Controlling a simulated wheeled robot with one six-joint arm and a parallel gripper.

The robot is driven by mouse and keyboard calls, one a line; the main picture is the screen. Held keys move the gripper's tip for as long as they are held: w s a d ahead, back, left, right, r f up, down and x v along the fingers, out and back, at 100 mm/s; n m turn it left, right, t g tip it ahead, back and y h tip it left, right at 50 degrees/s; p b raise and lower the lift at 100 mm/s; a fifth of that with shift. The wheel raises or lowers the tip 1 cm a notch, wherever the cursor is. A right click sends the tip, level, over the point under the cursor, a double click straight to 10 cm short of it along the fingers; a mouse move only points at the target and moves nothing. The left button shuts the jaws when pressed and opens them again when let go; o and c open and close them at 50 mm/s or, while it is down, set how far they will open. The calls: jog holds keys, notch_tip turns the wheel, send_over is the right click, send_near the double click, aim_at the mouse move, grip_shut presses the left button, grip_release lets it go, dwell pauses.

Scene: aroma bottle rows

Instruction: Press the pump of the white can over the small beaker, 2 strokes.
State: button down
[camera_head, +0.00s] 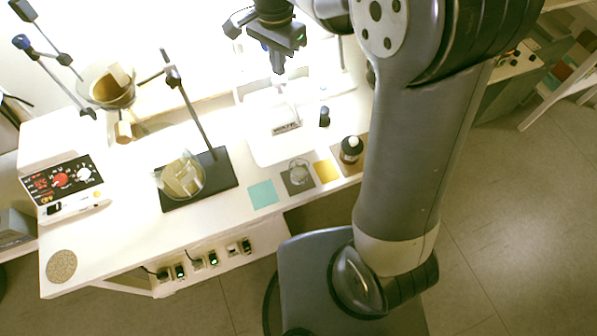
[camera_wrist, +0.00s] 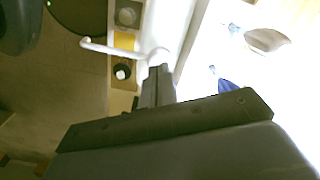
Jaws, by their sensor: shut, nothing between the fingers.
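The white can (camera_head: 284,113) stands on the white bench, nearly lost in glare, with a dark label low on its front. Its white pump (camera_wrist: 158,54) shows in the wrist view, with a thin spout (camera_wrist: 98,47) reaching left and bending at its tip. My gripper (camera_head: 279,70) is shut and empty, pointing down over the pump. In the wrist view its fingertips (camera_wrist: 159,70) lie right at the pump head; I cannot tell whether they touch it. The small glass beaker (camera_head: 299,172) stands on a dark square in front of the can; the wrist view shows it too (camera_wrist: 127,15).
A brown bottle with a white cap (camera_head: 351,149) stands right of a yellow square (camera_head: 326,171). A teal square (camera_head: 263,194) lies left of the beaker. A stand with a dark base (camera_head: 222,172) and glass vessel, and a control box (camera_head: 65,187), are at left.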

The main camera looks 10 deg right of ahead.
jog(key=shift+f, duration=0.15)
jog(key=shift+f+b, duration=0.95)
jog(key=shift+f, duration=0.5)
jog(key=shift+r, duration=0.1)
jog(key=shift+r+p, duration=1.4)
jog(key=shift+r, duration=0.1)
notch_tip(320, 180, up, 6)
jog(key=p, duration=0.5)
jog(key=shift+f, duration=0.15)
